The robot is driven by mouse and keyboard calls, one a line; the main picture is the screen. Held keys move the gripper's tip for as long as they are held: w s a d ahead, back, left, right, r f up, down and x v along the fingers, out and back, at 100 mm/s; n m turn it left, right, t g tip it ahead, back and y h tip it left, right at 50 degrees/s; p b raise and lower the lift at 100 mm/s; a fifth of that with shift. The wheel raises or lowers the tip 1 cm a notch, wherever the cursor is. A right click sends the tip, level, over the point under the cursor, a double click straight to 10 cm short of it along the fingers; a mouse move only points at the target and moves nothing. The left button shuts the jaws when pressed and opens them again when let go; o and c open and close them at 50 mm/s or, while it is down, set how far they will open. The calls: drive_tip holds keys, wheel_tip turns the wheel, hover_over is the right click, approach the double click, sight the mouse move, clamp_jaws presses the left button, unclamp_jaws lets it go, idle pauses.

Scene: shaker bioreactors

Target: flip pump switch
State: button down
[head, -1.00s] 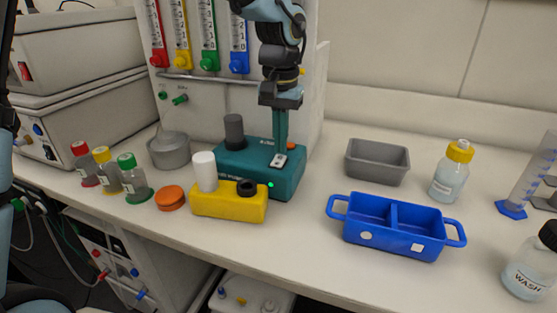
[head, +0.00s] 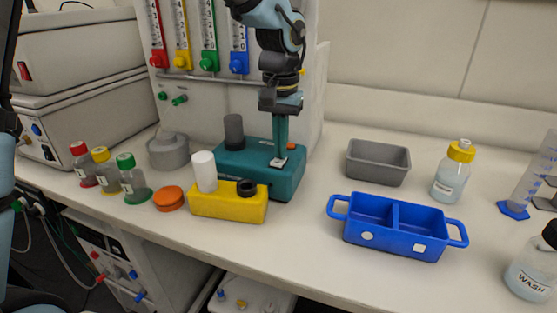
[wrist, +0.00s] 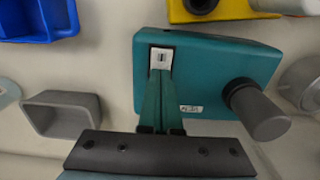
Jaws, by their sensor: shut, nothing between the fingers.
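The teal pump box (head: 231,167) stands on the bench behind the yellow block. It carries a grey cylinder (head: 234,131) and a small orange knob. Its switch sits on a pale plate (head: 278,162) on the top, which also shows in the wrist view (wrist: 161,57). My gripper (head: 281,154) points down with its fingers shut and empty, its tips right at the plate. In the wrist view, my fingertips (wrist: 160,75) lie at the plate's edge. Whether they touch the switch, and which way its rocker lies, I cannot tell.
The yellow block (head: 228,205) with a white cylinder and black ring stands just in front of the pump. A blue two-part tray (head: 364,238) and a grey tray (head: 378,162) lie to the right. Several capped bottles stand at the left, and the flowmeter panel (head: 205,97) rises behind.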

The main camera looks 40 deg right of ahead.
wheel_tip(320, 180, up, 7)
drive_tip(key=p, duration=0.5)
drive_tip(key=shift+p, duration=0.3)
idle(0.4)
drive_tip(key=w+a, duration=0.2)
drive_tip(key=w+a+n, duration=0.1)
drive_tip(key=w+a, duration=0.1)
drive_tip(key=a, duration=0.1)
drive_tip(key=w+a+f+n, duration=0.1)
drive_tip(key=w+a, duration=0.1)
drive_tip(key=a, duration=0.1)
drive_tip(key=shift+w+a+f, duration=0.1)
drive_tip(key=shift+w+a, duration=0.05)
drive_tip(key=shift+w, duration=0.1)
drive_tip(key=w+a+f+n, duration=0.1)
drive_tip(key=a+n, duration=0.3)
drive_tip(key=a, duration=1.2)
drive_tip(key=w+a+f+n+t, duration=0.1)
drive_tip(key=a+f+n, duration=0.2)
drive_tip(key=a, duration=1.4)
drive_tip(key=shift+w+n+t, duration=0.25)
drive_tip(key=shift+n+t, duration=0.05)
drive_tip(key=shift+n, duration=0.3)
drive_tip(key=shift+d+r, duration=0.1)
